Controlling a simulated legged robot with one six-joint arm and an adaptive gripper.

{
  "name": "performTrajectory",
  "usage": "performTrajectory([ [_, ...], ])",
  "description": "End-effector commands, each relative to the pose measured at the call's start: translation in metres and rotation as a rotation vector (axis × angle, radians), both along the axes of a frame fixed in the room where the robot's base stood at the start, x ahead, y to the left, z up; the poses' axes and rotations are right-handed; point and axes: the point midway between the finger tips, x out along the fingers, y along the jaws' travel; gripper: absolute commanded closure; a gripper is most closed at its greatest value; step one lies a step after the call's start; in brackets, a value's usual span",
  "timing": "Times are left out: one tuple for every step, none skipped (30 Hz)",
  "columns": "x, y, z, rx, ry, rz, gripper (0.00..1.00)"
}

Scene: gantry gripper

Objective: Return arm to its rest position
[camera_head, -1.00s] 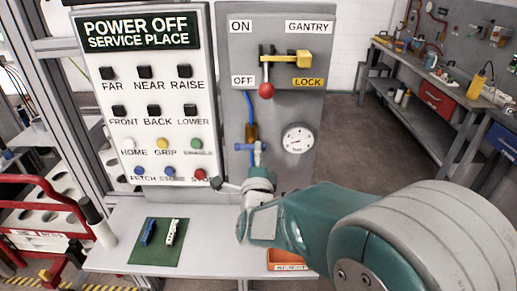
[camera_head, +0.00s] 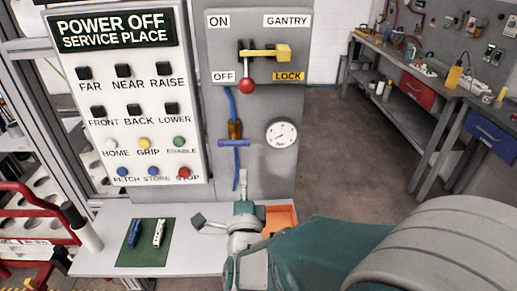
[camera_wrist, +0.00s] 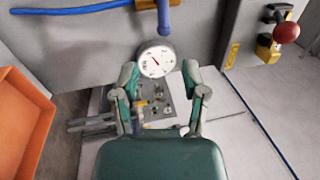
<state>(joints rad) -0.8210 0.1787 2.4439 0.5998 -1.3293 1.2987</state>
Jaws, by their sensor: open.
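My gripper (camera_head: 220,200) is low in front of the grey panel, above the white shelf, with its fingers apart. In the wrist view my gripper (camera_wrist: 160,80) is open, with nothing held between its fingers. The blue valve handle (camera_head: 234,142) lies crosswise on the hose line, clear of my gripper. The handle also shows at the top of the wrist view (camera_wrist: 163,18). My teal arm stretches from the lower right toward the shelf.
The round gauge (camera_head: 281,135) and red-knobbed lever (camera_head: 247,86) are on the panel. An orange bin (camera_head: 281,217) is right beside my gripper. A green mat (camera_head: 133,255) with two small items lies left on the shelf (camera_head: 192,258). Open floor lies right.

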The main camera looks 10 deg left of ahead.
Motion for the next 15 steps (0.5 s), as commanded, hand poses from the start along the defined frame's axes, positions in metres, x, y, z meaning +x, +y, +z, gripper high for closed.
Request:
performTrajectory([
  [0.0,0.0,0.0,0.0,0.0,0.0,0.43],
  [0.001,-0.001,0.001,-0.002,0.002,0.0,0.43],
  [0.002,-0.002,0.001,-0.011,0.008,-0.001,0.43],
  [0.003,-0.004,0.002,-0.022,0.014,-0.001,0.43],
  [0.005,-0.007,0.003,-0.038,0.026,0.0,0.43],
  [0.009,-0.011,0.005,-0.067,0.043,0.001,0.43],
  [0.011,-0.015,0.006,-0.094,0.059,0.004,0.43],
  [0.014,-0.02,0.008,-0.125,0.078,0.007,0.43],
  [0.017,-0.026,0.01,-0.174,0.104,0.014,0.43],
  [0.019,-0.031,0.011,-0.212,0.123,0.02,0.43],
  [0.02,-0.036,0.012,-0.25,0.141,0.028,0.43],
  [0.021,-0.043,0.013,-0.303,0.165,0.038,0.43],
  [0.021,-0.048,0.014,-0.342,0.182,0.047,0.43],
  [0.021,-0.054,0.015,-0.382,0.199,0.055,0.43],
  [0.02,-0.061,0.016,-0.436,0.221,0.067,0.43],
])
